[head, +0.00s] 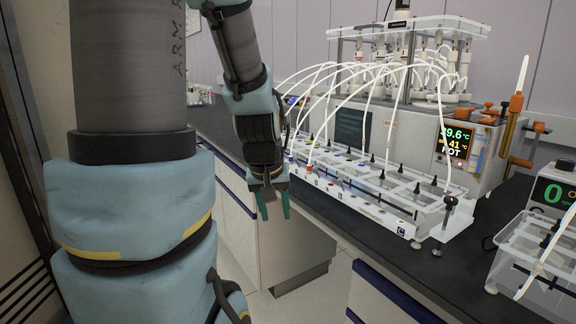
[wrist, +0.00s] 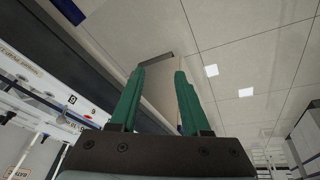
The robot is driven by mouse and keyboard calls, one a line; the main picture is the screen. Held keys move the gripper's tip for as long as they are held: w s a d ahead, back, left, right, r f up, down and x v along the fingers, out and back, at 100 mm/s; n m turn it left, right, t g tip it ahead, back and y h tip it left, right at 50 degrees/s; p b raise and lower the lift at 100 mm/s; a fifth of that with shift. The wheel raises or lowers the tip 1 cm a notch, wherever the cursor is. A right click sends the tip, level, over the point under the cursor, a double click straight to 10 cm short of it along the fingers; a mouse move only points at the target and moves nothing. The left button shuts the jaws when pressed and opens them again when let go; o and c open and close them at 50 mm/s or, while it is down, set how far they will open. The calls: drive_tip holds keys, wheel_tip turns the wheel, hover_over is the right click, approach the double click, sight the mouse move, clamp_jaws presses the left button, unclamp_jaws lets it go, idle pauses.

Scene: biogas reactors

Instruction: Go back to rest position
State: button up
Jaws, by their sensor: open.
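My gripper (head: 273,205) has green fingers pointing down, in front of the bench and left of the white rack. In the wrist view my gripper (wrist: 158,85) shows two green fingers spread apart with nothing between them. The floor and a cabinet side show beyond the fingers. My arm hangs from the upper left of the head view, and its large links hide part of the left side.
The dark bench (head: 420,262) runs along the right with a white rack (head: 370,190) near its edge. A reactor unit (head: 440,140) with a lit display and white tubes stands behind. Another device (head: 550,205) sits at the right. Open floor (head: 318,285) shows between the cabinets.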

drive_tip(key=s+a+f+m+g, duration=0.1)
drive_tip(key=s+a+f, duration=0.2)
drive_tip(key=s+a, duration=0.15)
wheel_tip(320, 180, down, 10)
drive_tip(key=s+g+b, duration=0.1)
drive_tip(key=s+b, duration=0.1)
drive_tip(key=b, duration=0.8)
wheel_tip(320, 180, up, 13)
drive_tip(key=p, duration=1.3)
drive_tip(key=shift+w+d+r+y, duration=0.2)
drive_tip(key=shift+d+y, duration=0.15)
drive_tip(key=shift+y, duration=0.05)
drive_tip(key=shift+c, duration=0.4)
